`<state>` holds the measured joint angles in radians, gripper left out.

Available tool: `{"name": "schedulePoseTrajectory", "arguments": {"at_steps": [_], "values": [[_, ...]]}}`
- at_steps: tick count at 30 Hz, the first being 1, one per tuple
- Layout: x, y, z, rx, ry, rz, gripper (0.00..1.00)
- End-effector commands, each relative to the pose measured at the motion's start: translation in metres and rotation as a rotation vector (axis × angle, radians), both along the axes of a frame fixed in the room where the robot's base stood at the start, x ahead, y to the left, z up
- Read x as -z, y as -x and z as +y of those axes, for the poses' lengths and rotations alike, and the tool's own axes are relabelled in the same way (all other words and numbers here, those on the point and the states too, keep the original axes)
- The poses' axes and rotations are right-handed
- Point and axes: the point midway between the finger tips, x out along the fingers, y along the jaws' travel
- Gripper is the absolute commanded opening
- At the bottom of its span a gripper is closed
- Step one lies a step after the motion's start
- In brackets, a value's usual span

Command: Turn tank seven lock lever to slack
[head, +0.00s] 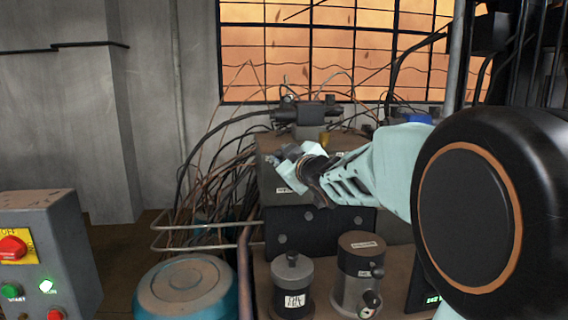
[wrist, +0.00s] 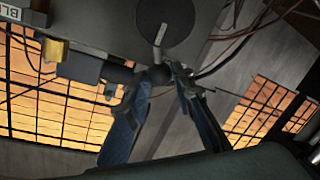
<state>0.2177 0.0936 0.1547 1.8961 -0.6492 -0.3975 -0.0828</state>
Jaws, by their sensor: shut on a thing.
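In the wrist view a lever (wrist: 160,36) with a pale thin bar crosses a dark round disc (wrist: 178,20) on a grey housing. Its end is a dark knob (wrist: 158,74). My gripper (wrist: 157,78) has its two fingers on either side of this knob and is shut on it. In the head view my gripper (head: 308,176) reaches in from the right to the front of a brown-topped box (head: 268,142). There the lever is hidden behind my gripper. No tank number is readable, so I cannot confirm which tank it belongs to.
A grey control box (head: 45,215) with a red knob and buttons stands at the left. A teal-sided drum (head: 188,290), a dark canister (head: 292,277) and a grey cylinder (head: 358,268) stand in front. Loose cables (head: 215,185) and a bent pipe rail (head: 200,248) lie left of the box.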

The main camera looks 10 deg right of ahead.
Motion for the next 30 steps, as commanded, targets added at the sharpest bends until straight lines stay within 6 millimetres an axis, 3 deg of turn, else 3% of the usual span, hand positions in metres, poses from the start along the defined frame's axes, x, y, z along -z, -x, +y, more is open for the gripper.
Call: {"name": "schedulePoseTrajectory", "arguments": {"at_steps": [15,30], "values": [[0.019,0.000,0.022,-0.002,0.432,-0.004,0.00],[0.025,0.000,0.022,-0.001,0.589,-0.003,0.00]]}}
